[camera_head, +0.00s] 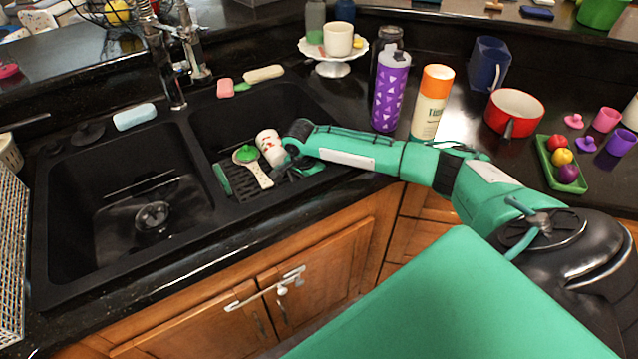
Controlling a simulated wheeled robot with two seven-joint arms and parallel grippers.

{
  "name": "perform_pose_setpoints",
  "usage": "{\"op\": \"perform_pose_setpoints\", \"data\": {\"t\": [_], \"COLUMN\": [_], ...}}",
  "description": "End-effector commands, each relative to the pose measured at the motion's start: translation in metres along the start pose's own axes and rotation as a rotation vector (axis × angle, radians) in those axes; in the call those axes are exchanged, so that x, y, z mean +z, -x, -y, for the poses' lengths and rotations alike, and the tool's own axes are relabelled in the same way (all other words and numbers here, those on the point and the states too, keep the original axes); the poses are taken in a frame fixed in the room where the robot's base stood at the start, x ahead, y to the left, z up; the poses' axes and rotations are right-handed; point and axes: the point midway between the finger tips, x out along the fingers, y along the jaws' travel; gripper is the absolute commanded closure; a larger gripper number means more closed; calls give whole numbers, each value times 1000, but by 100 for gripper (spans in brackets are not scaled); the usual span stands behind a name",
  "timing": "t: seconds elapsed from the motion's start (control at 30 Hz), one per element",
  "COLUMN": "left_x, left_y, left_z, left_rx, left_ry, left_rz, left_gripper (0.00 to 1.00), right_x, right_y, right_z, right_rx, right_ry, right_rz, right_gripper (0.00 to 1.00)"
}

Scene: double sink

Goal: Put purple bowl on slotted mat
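A dark slotted mat (236,192) lies on the floor of the right sink basin. I see no clear purple bowl; it may be hidden behind my arm or out of view. My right arm reaches in from the right, and its gripper (287,168) is low in the right basin, at the right part of the mat. The gripper is beside a white cup with red marks (270,146), and its fingers are too small and dark to tell whether they are open or shut. My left gripper is not in view.
A white-handled brush (254,172) and a green sponge (222,179) are in the right basin. A purple tumbler (391,90), an orange-capped bottle (432,102) and a red pan (514,110) stand behind my arm. The left basin (110,220) is empty.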

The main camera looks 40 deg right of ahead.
Motion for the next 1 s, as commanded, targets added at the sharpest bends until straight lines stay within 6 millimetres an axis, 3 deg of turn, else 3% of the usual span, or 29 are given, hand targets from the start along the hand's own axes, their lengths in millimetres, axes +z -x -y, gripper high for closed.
{"op": "perform_pose_setpoints", "data": {"t": [0.33,0.8,1.0], "left_x": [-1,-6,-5], "left_y": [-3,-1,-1], "left_z": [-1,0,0], "left_rx": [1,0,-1], "left_ry": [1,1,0], "left_rz": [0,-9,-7], "left_gripper": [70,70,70], "right_x": [0,0,0], "right_y": [8,102,122], "right_z": [1,1,0], "right_rx": [-2,-2,0], "right_ry": [1,1,0], "right_rz": [1,1,1], "right_gripper": [1,1,1]}}
